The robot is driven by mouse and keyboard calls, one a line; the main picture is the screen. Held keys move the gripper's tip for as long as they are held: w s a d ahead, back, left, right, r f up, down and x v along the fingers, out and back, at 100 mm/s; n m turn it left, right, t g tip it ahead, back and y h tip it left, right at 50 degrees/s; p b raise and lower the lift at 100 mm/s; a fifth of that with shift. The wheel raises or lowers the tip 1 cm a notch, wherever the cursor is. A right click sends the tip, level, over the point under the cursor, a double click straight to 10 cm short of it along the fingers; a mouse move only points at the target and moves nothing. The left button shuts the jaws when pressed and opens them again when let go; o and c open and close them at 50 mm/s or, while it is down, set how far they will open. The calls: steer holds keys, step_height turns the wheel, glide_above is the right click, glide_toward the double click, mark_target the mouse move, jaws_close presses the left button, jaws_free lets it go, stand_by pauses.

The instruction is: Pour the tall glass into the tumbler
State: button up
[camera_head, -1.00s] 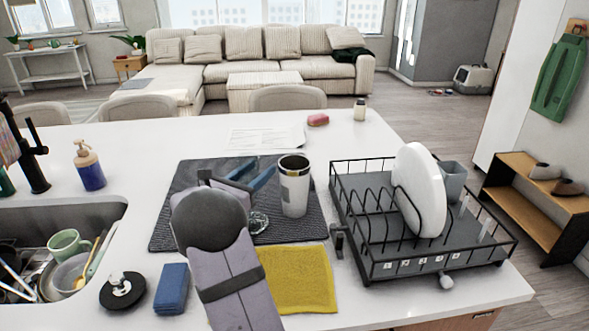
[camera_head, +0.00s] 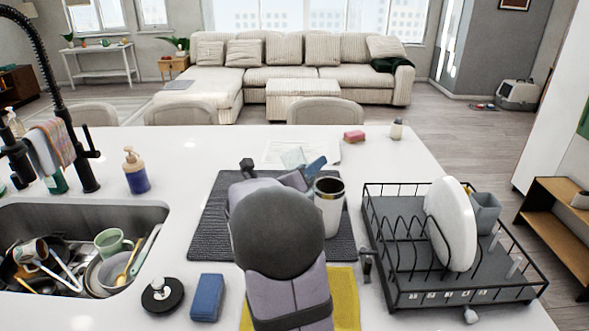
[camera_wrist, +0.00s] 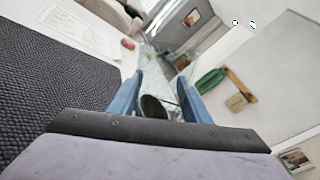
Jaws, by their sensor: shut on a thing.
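My gripper (camera_head: 306,172) is shut on the clear tall glass (camera_head: 293,157), holding it above the dark mat beside the tumbler. The wrist view shows the blue fingers (camera_wrist: 160,92) on either side of the see-through glass (camera_wrist: 152,65), and the view is strongly tilted. The tumbler (camera_head: 329,208) stands upright on the mat, white with a metal rim and dark mouth, just right of my gripper. A dark round opening (camera_wrist: 152,107) shows between the fingers, probably the tumbler's mouth. My arm hides part of the glass; its contents cannot be made out.
A black dish rack (camera_head: 400,292) with a white plate (camera_head: 450,225) and grey cup (camera_head: 485,212) stands to the right. A yellow cloth (camera_head: 346,300) and blue sponge (camera_head: 207,297) lie in front. The sink (camera_head: 150,215) is left. The counter behind the mat is mostly clear.

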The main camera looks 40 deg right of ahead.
steer(key=s+d+r+n+g+p, duration=0.1)
steer(key=s+d+n+g+p, duration=0.1)
steer(key=s+d, duration=0.6)
steer(key=shift+s+d+r+n, duration=0.2)
steer(key=shift+s+d+n, duration=0.15)
steer(key=shift+s, duration=0.55)
steer(key=shift+r+n+p, duration=0.2)
steer(key=shift+n+p, duration=0.05)
steer(key=shift+p, duration=0.25)
steer(key=shift+w+a+r+n+g+p, duration=0.1)
steer(key=shift+w+r+n+g+p, duration=0.3)
steer(key=shift+r+n+p, duration=1.85)
steer(key=shift+w+d+f+n+g+p, duration=0.15)
steer(key=shift+f+n+g+p, duration=0.55)
steer(key=shift+p, duration=3.6)
steer(key=shift+w+a+r+n+g+p, duration=0.15)
steer(key=shift+w+r+n+g+p, duration=0.2)
steer(key=shift+r+n+p, duration=2.05)
step_height(320, 180, down, 2)
steer(key=shift+f+m+p, duration=0.2)
steer(key=shift+m+p, duration=0.35)
steer(key=shift+p, duration=0.3)
